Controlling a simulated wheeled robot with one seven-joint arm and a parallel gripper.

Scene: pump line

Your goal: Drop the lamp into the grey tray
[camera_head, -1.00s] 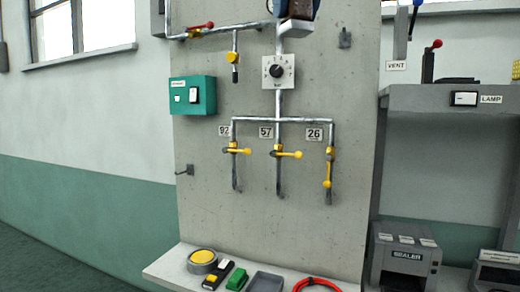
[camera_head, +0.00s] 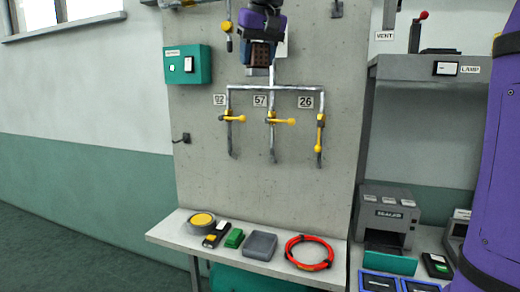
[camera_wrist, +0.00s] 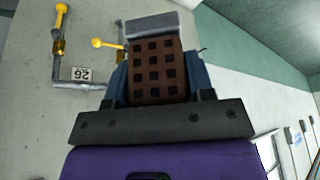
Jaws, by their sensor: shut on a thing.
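My gripper (camera_head: 260,60) points down in front of the concrete panel, well above the shelf. It is shut on a grey block-like thing that I take to be the lamp (camera_head: 257,71); its grey end also shows in the wrist view (camera_wrist: 160,23). A brown face with dark squares shows between the blue finger sides; I cannot tell whether it belongs to the lamp or the fingers. The grey tray (camera_head: 260,244) lies on the shelf below, between a green block (camera_head: 234,238) and a red cable ring (camera_head: 309,253).
A yellow round button (camera_head: 202,221) and a black-and-yellow device (camera_head: 216,235) lie left on the shelf (camera_head: 172,236). Yellow-handled valves (camera_head: 281,121) stick out of the panel under my gripper. A sealer (camera_head: 388,215) stands to the right. Part of my purple arm fills the right edge.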

